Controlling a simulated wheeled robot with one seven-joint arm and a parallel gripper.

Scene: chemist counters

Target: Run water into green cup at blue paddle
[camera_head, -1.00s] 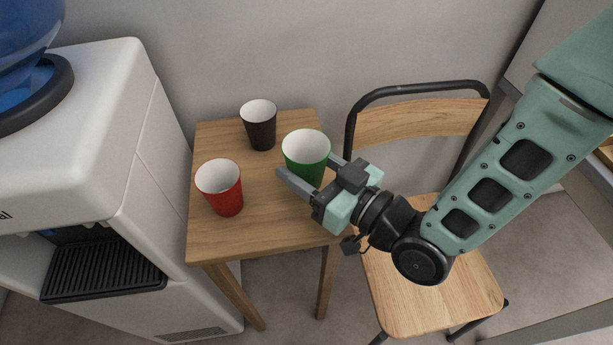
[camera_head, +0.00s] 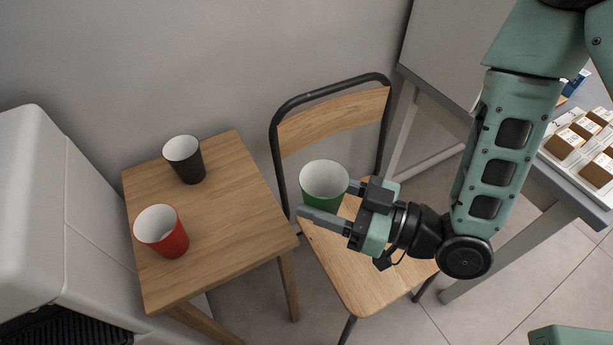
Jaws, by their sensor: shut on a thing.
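The green cup (camera_head: 323,196) is upright between the fingers of my gripper (camera_head: 328,203), which is shut on it. The cup's white inside looks empty. It is held in the air over the chair, to the right of the small table. The water dispenser (camera_head: 35,225) stands at the left edge, mostly cut off. Part of its dark drip tray (camera_head: 60,328) shows at the bottom left. The blue paddle is not in view.
A small wooden table (camera_head: 225,215) bears a red cup (camera_head: 172,240) and a black cup (camera_head: 190,167). A wooden chair (camera_head: 365,262) with a black frame stands right of it. A counter with brown and white boxes (camera_head: 566,143) is at the right.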

